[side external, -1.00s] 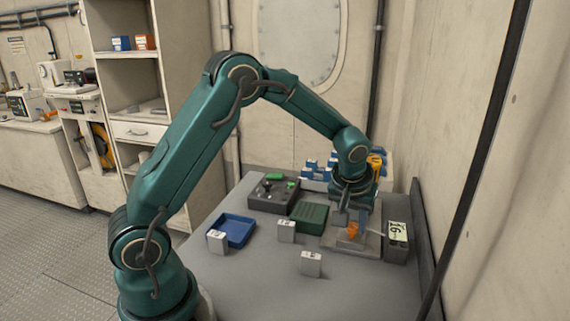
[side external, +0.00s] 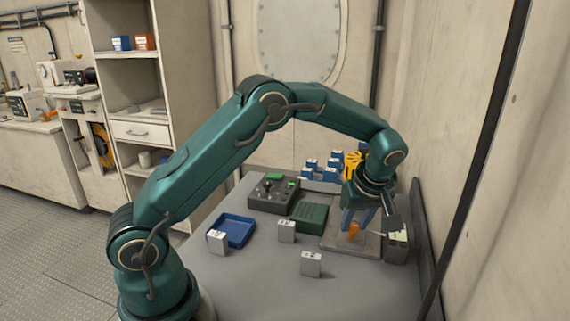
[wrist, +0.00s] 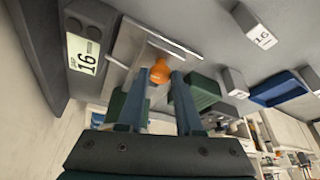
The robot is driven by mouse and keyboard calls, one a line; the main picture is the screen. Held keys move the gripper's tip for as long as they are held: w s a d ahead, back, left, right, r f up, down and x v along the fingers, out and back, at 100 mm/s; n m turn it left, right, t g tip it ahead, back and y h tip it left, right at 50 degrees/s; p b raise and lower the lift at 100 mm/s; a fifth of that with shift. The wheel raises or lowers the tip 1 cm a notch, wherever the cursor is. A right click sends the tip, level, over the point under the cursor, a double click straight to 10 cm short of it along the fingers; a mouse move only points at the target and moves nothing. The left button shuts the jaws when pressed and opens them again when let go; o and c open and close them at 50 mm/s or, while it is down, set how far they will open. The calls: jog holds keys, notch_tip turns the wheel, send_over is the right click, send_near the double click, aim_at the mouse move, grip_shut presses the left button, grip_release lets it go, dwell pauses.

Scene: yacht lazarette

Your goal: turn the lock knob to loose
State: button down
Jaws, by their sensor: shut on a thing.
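The orange lock knob (side external: 354,231) stands on a grey metal plate (side external: 334,242) at the right of the bench. In the wrist view the knob (wrist: 160,70) is between my fingertips, in front of a thin pale bar (wrist: 165,38). My gripper (side external: 357,226) comes down on the knob from above, tilted, and is shut on it. In the wrist view my gripper's two blue-grey fingers (wrist: 162,78) stand either side of the knob. I cannot read any loose or locked mark.
A grey box with a label reading 16 (wrist: 82,55) stands close right of the plate in the side view. A dark green case (side external: 309,216), a blue tray (side external: 234,229), small white blocks (side external: 311,263) and a control box (side external: 270,194) lie left. The front bench is mostly clear.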

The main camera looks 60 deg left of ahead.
dwell(0.4)
jog(key=c, duration=0.6)
grip_release()
jog(key=shift+r, duration=0.1)
jog(key=shift+v, duration=2.5)
